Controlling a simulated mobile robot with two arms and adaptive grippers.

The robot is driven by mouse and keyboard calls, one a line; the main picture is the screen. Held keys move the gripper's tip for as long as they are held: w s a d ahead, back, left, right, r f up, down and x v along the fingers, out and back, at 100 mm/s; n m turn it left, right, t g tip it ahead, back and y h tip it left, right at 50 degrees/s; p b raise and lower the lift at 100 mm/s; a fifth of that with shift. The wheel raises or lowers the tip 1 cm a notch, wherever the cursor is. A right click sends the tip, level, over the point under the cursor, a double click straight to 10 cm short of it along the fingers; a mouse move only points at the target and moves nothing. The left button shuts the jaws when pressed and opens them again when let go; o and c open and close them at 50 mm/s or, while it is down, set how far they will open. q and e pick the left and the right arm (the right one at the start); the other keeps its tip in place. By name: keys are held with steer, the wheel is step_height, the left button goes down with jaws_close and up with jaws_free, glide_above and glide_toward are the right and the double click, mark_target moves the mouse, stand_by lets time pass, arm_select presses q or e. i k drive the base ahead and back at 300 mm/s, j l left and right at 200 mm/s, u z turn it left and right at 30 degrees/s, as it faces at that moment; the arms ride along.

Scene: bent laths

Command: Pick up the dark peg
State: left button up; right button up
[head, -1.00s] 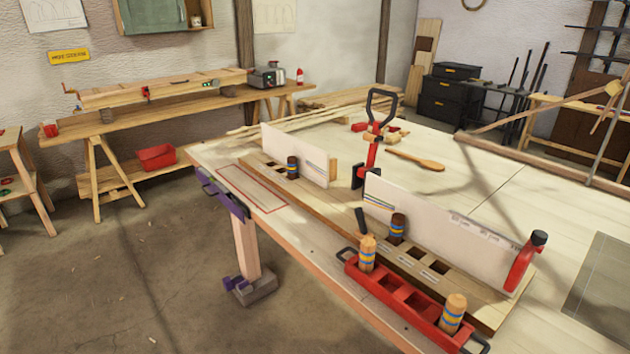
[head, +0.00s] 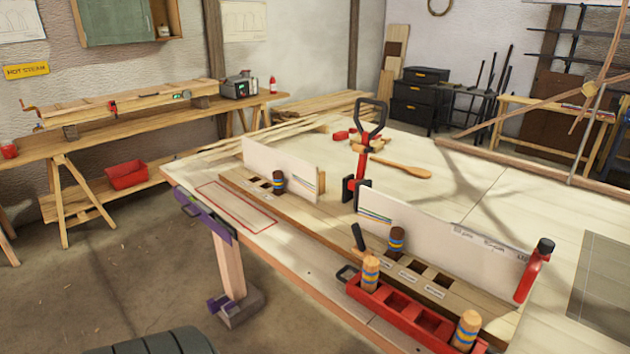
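Two dark brown pegs with blue and yellow bands stand upright on the long wooden board on the workbench. One dark peg (head: 279,182) is at the far left part of the board, in front of a white panel. The other dark peg (head: 396,240) is nearer, in front of the second white panel and beside a row of square holes. From here I cannot tell how deep either peg sits. Neither of my grippers is in view.
A red tray (head: 399,302) at the near edge holds two light banded pegs, one (head: 370,272) left and one (head: 467,330) right. White panels (head: 445,244) rise behind the board. A red bottle (head: 533,272) and a red clamp (head: 361,165) stand close. A red-outlined rectangle (head: 236,206) is empty.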

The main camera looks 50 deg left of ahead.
mark_target(278, 183)
steer(key=k+j+z, duration=0.1)
steer(key=j, duration=0.35)
steer(key=k+j+z, duration=0.15)
steer(key=j, duration=0.25)
steer(key=k+j+z, duration=0.1)
steer(key=j, duration=0.35)
steer(key=k+j+z, duration=0.15)
steer(key=j, duration=0.25)
steer(key=k+j+z, duration=0.1)
steer(key=j, duration=0.3)
steer(key=k+j+z, duration=0.15)
steer(key=k+j, duration=0.1)
steer(key=j, duration=0.1)
